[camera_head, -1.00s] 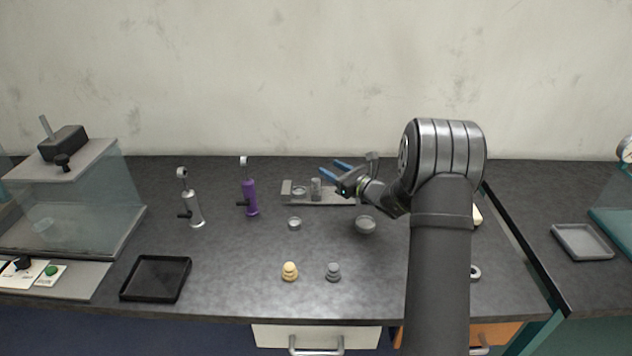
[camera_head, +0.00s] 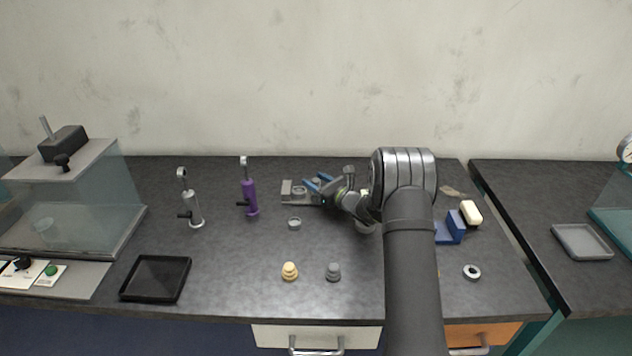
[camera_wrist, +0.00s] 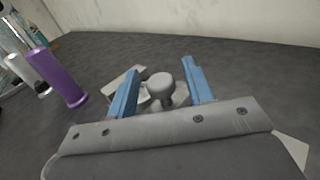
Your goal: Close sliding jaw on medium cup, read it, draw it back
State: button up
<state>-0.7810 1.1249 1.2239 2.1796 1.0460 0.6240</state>
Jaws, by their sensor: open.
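The grey measuring slide (camera_head: 290,203) lies at the back middle of the bench, with an upright end block (camera_head: 286,187) at its left. A small round grey cup (camera_head: 299,190) sits just right of that block. My gripper (camera_head: 319,183) is open, low over the slide and right of the cup. In the wrist view, the sliding jaw's round grey knob (camera_wrist: 160,86) stands between the two blue fingers, with visible gaps on both sides. The end block (camera_wrist: 121,80) shows behind the left finger. The cup is mostly hidden there, and the scale is unreadable.
A purple stand (camera_head: 250,197) and a silver stand (camera_head: 194,210) are left of the slide. Another cup (camera_head: 294,223) stands in front, and a larger cup (camera_head: 365,228) is partly behind my arm. Brass (camera_head: 290,271) and grey (camera_head: 333,272) weights are nearer the front edge.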

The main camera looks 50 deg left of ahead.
jog(key=shift+a, duration=0.1)
grip_shut()
jog(key=shift+w+d, duration=1.35)
jog(key=shift+w, duration=0.05)
grip_release()
jog(key=d, duration=1.7)
jog(key=shift+d, duration=0.3)
jog(key=shift+a, duration=0.1)
